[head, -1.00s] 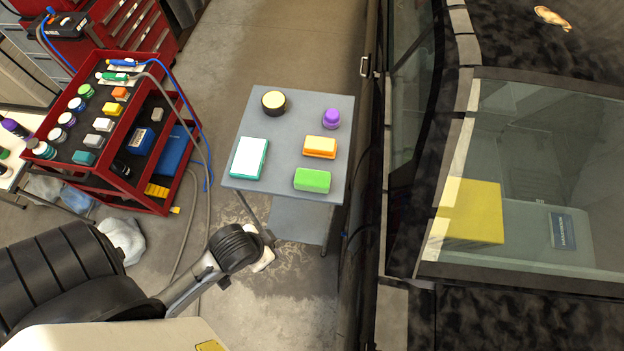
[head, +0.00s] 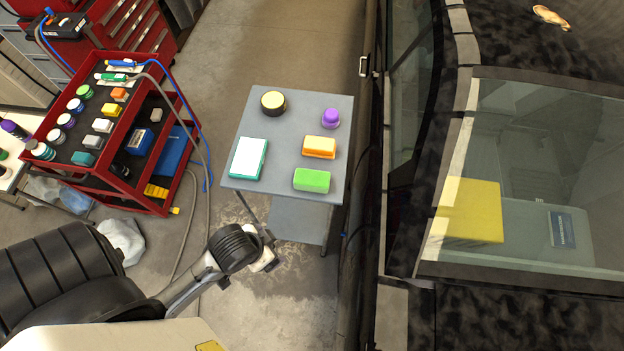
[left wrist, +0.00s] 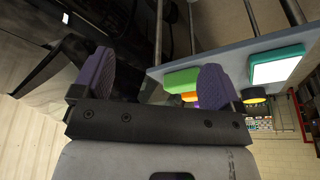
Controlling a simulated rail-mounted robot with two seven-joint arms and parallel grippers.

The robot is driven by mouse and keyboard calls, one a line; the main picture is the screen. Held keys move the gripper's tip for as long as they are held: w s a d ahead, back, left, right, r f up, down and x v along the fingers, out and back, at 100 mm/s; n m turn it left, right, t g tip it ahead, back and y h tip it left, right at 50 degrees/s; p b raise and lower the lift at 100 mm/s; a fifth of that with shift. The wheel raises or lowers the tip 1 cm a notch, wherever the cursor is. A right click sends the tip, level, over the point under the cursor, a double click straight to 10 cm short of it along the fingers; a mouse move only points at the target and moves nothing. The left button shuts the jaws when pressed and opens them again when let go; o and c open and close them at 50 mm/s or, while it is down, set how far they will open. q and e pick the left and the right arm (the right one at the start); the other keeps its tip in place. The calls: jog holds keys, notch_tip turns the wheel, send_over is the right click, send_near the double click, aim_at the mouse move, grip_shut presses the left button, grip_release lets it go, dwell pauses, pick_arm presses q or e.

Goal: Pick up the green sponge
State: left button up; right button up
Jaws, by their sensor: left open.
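The green sponge (head: 312,180) lies on the near right part of a small grey table (head: 238,182) in the head view. In the left wrist view the green sponge (left wrist: 181,79) shows beyond the fingers, between them and nearer the right one. My left gripper (left wrist: 157,75) is open and empty, with two purple-padded fingers. In the head view my left arm comes in from the lower left, and its gripper end (head: 266,262) is low, in front of the table's near left edge. It is apart from the sponge. My right gripper is not in view.
Also on the table are an orange sponge (head: 319,147), a teal-and-white box (head: 248,158), a purple-capped bottle (head: 330,118) and a round yellow-topped tin (head: 273,102). A black car (head: 400,240) stands close on the right. A red cart (head: 125,190) stands left, beside open floor.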

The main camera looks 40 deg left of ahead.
pick_arm(q)
jog(key=w+a+r+m+t+y+b, duration=0.1)
jog(key=w+r+m+t+b, duration=0.4)
jog(key=w+r, duration=0.8)
jog(key=w+r+m+t+b, duration=0.2)
jog(key=w+r+t+b, duration=0.55)
jog(key=w, duration=0.95)
jog(key=m+g, duration=0.2)
jog(key=g, duration=1.4)
send_near(312, 177)
jog(key=shift+h, duration=0.4)
jog(key=f, duration=0.4)
jog(key=a+f, duration=0.1)
jog(key=f, duration=0.1)
jog(key=shift+f, duration=0.35)
jog(key=f, duration=0.2)
jog(key=f+p, duration=0.1)
jog(key=f, duration=0.1)
jog(key=shift+d, duration=0.2)
jog(key=shift+f, duration=0.65)
